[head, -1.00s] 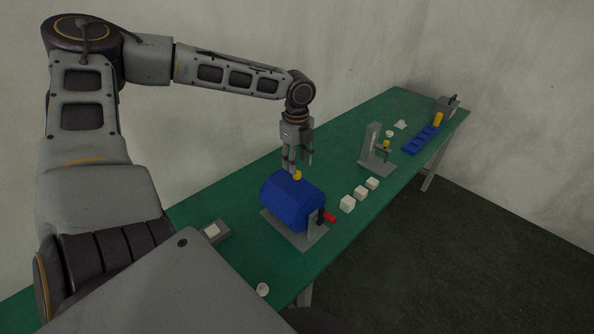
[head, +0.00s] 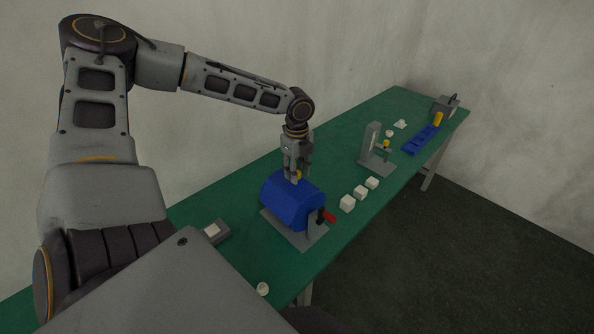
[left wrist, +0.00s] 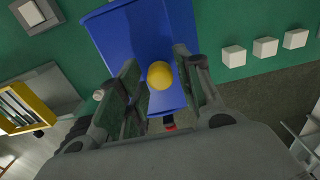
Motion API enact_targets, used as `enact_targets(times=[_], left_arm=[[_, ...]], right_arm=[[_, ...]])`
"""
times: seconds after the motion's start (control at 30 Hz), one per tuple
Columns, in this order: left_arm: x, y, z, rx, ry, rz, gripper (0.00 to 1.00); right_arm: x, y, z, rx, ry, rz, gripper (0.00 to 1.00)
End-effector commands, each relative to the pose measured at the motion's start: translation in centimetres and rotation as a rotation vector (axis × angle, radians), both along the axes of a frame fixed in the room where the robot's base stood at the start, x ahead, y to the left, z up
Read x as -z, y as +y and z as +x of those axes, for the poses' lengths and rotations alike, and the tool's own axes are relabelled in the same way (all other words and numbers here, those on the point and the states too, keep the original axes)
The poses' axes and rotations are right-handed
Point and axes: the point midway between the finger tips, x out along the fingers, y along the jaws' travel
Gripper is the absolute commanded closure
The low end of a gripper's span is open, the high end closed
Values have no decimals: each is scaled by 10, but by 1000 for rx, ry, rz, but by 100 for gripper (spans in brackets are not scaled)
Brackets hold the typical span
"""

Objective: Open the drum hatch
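The blue drum (head: 290,203) sits on a grey base plate (head: 305,239) on the green table, with a red crank handle (head: 328,217) at its right end. A yellow knob (head: 298,175) is on top of the drum; it also shows in the left wrist view (left wrist: 160,75). My left gripper (head: 297,176) points down over the drum top. In the left wrist view its two fingers (left wrist: 158,68) stand apart on either side of the knob, with a gap visible on both sides. The hatch outline cannot be made out. My right gripper is in neither view.
Several white cubes (head: 347,204) stand in a row right of the drum. A blue rack (head: 421,139) lies at the far end. A grey box with a pale top (head: 213,231) stands left of the drum.

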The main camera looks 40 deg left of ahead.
Motion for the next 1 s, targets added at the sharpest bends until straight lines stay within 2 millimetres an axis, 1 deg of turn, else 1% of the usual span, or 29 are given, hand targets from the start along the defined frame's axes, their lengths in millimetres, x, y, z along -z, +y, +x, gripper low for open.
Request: enact_targets(times=[0.03,0.2,0.23,0.67,1.0], left_arm=[[0,0,0,0,0,0,76],[0,0,0,0,0,0,98],[0,0,0,0,0,0,100],[-1,1,-1,-1,-10,0,100],[-5,4,-4,-4,-65,-1,100]], right_arm=[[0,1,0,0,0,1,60],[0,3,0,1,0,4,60],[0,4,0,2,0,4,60],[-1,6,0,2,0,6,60],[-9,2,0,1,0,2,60]])
